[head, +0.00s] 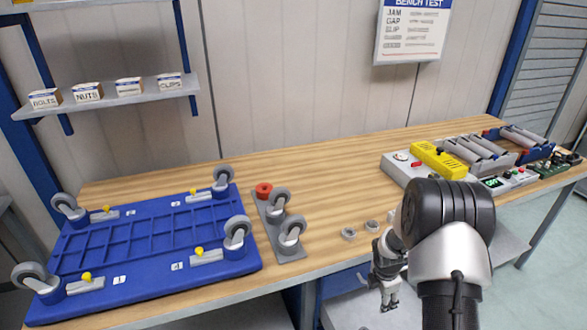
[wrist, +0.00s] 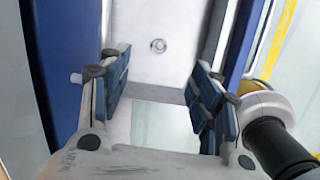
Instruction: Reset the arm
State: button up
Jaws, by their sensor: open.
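My arm (head: 447,240) reaches over the front edge of the bench at the right of the head view. My gripper (head: 388,300) hangs down in front of the bench edge, partly hidden by my arm. In the wrist view my gripper (wrist: 160,97) is open, with its two dark-padded fingers well apart and nothing between them. Beyond the fingers is a pale grey surface with a round fastener (wrist: 158,46), flanked by blue uprights.
A blue caster base (head: 150,238) lies upturned on the wooden bench (head: 340,185) at left. A grey plate with loose casters (head: 290,233) is beside it. Two small rings (head: 349,233) lie near the front edge. A yellow-topped device (head: 438,160) and rollers stand at right. The bench middle is clear.

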jog(key=s+a+r+m, duration=0.2)
jog(key=s+r+m, duration=0.1)
jog(key=r, duration=0.6)
jog(key=s+a+r+m+t, duration=0.1)
jog(key=s+a+r+m, duration=0.2)
jog(key=r, duration=0.6)
jog(key=s+a+r+m, duration=0.1)
jog(key=s+r+m, duration=0.25)
jog(key=r, duration=0.55)
jog(key=s+a+r+m, duration=0.2)
jog(key=s+r+m, duration=0.1)
jog(key=s, duration=0.4)
jog(key=s+a+r+m+t+y, duration=0.1)
jog(key=s+a+r+m, duration=0.1)
jog(key=s, duration=0.5)
jog(key=s+a+r+m, duration=0.2)
jog(key=s+r+m, duration=0.2)
jog(key=s+m, duration=0.2)
jog(key=shift+s+a+t+y, duration=0.3)
jog(key=shift+s+t, duration=0.1)
jog(key=shift+s, duration=0.45)
